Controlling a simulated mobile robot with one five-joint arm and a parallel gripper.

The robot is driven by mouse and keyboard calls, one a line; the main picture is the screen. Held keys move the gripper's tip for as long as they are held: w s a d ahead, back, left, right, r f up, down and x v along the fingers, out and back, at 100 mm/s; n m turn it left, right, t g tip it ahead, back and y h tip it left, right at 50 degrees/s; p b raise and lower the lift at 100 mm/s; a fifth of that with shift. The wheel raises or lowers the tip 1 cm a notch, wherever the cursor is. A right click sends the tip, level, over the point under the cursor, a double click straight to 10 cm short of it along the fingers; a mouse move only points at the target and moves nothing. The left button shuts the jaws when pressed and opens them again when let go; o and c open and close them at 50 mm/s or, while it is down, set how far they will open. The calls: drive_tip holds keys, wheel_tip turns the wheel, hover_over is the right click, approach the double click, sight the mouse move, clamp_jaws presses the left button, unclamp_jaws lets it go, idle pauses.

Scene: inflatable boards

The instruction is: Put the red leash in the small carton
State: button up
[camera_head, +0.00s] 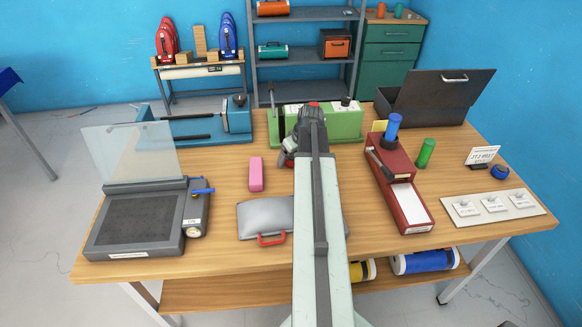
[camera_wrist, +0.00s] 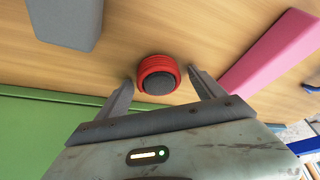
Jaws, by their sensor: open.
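A red coiled ring with a dark grey centre, which looks like the red leash (camera_wrist: 157,73), lies on the wooden table in the wrist view. My gripper (camera_wrist: 162,84) is open, with one finger on each side of the leash. I cannot tell whether either finger touches it. In the head view my gripper is largely hidden behind my arm, near the front of the green machine, and I cannot make out the leash clearly there. I cannot clearly identify the small carton in either view.
A pink block (camera_head: 256,174) and a grey bag with a red handle (camera_head: 264,216) lie left of my arm. The green machine (camera_head: 345,122) stands behind. A red tool (camera_head: 410,205) and green cylinder (camera_head: 425,153) are at right. A black open case (camera_head: 435,105) stands at back right.

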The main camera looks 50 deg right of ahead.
drive_tip(key=shift+r, duration=0.15)
drive_tip(key=c, duration=1.7)
drive_tip(key=shift+o, duration=0.2)
wheel_tip(320, 180, up, 10)
drive_tip(key=p, duration=1)
drive_tip(key=shift+r, duration=0.15)
